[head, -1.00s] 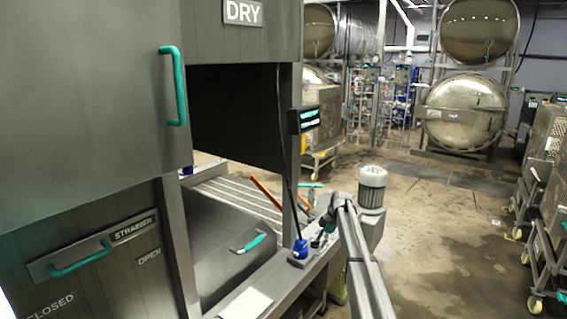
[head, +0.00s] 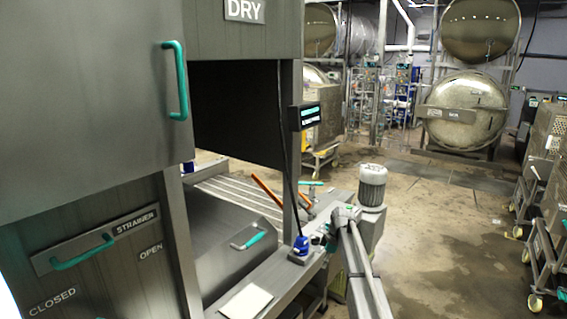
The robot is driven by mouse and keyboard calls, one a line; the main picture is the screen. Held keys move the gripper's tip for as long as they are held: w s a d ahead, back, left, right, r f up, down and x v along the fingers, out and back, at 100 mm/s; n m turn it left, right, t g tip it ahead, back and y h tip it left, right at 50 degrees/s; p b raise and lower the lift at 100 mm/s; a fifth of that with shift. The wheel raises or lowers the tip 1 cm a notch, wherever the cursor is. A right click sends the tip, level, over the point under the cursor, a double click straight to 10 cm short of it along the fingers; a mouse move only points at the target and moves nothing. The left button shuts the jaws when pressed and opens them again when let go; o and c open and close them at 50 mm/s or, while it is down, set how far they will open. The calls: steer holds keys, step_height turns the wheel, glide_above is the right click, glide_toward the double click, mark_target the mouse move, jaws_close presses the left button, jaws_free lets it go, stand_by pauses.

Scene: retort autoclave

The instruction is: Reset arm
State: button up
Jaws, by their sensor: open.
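My arm reaches up from the bottom edge in the head view, right of the machine's metal ledge. My gripper (head: 319,241) is small and dark at the arm's far end, beside the blue fitting (head: 301,245) on the ledge. It is partly hidden by my arm links. It looks open, and I see nothing held in it. I cannot tell whether it touches the ledge.
The grey machine with a teal door handle (head: 175,80) and a strainer handle (head: 83,252) fills the left. A teal-handled lid (head: 235,262) and a pale sheet (head: 246,301) lie near the ledge.

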steer(key=s+f+m+h+b, duration=0.1)
steer(key=s+m, duration=0.6)
steer(key=s, duration=0.9)
steer(key=s+d+f+m+h+b, duration=0.1)
steer(key=s+m, duration=0.6)
steer(key=s, duration=1)
steer(key=shift+s+d+f+m+t+h, duration=0.2)
steer(key=shift+s+f+m+t+h, duration=0.1)
steer(key=shift+f+h, duration=0.25)
steer(key=shift+a, duration=0.15)
